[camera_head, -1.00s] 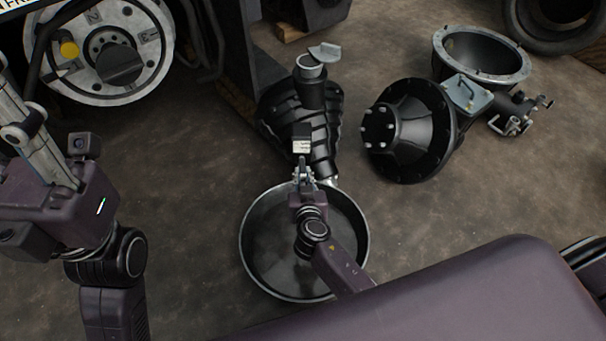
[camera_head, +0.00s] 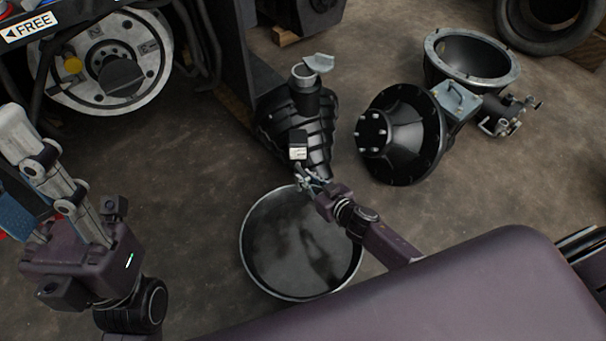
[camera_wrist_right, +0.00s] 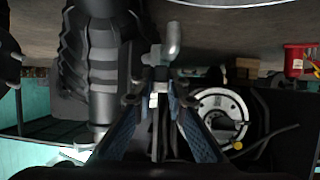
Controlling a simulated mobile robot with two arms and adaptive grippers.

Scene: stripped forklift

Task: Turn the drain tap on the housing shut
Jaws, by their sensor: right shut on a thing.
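The housing (camera_head: 284,118) is a black ribbed casting standing on the floor in the head view, behind a round drain pan. Its ribs also show in the wrist view (camera_wrist_right: 72,60). My right gripper (camera_head: 309,180) is at the housing's lower front, above the pan's back rim. In the wrist view its fingers (camera_wrist_right: 158,92) are shut on the tap, whose bent silver piece (camera_wrist_right: 172,42) sticks out beyond them. The fingers hide much of the tap. My left gripper (camera_head: 48,170) is at the left, far from the housing; its opening is unclear.
The wide metal drain pan (camera_head: 255,270) lies below my right gripper. A black conical housing (camera_head: 400,120) and an open bowl-shaped one (camera_head: 462,73) lie to the right. A large wheel hub (camera_head: 140,40) is at upper left. Floor between them is bare.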

